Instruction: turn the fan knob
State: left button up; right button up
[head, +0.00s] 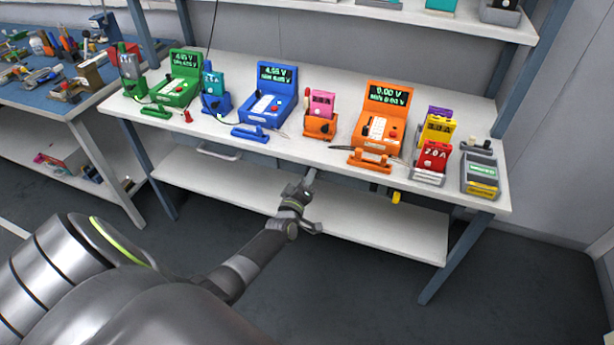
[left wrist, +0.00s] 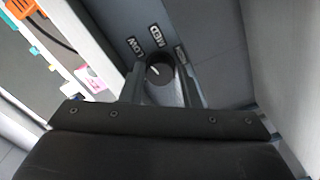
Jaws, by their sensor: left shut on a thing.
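In the left wrist view the dark round fan knob (left wrist: 160,73) sits on a grey panel (left wrist: 203,40). A short white mark on it points up and left, roughly toward the LOW label (left wrist: 136,46). The MED label (left wrist: 155,35) is above it, and a third label (left wrist: 181,56), too slanted to read, is at its upper right. My left gripper (left wrist: 163,78) is shut on the knob, one finger on each side. In the head view my left gripper (head: 308,185) is at the workbench's front edge; the knob cannot be made out there. My right gripper is not in view.
The white workbench (head: 300,150) holds green, blue and orange testers (head: 380,118) with pouch cells in holders. A lower shelf (head: 380,225) lies under it. A blue-topped bench (head: 30,90) with tools stands at the left. The floor in front is clear.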

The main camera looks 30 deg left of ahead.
pick_arm(q)
jog(key=shift+f+m+p, duration=0.1)
jog(key=shift+m+p, duration=1.35)
jog(key=shift+m, duration=2.65)
jog(key=o, duration=1)
jog(key=v, duration=1.7)
jog(key=shift+s+p, duration=0.25)
jog(key=shift+p, duration=0.15)
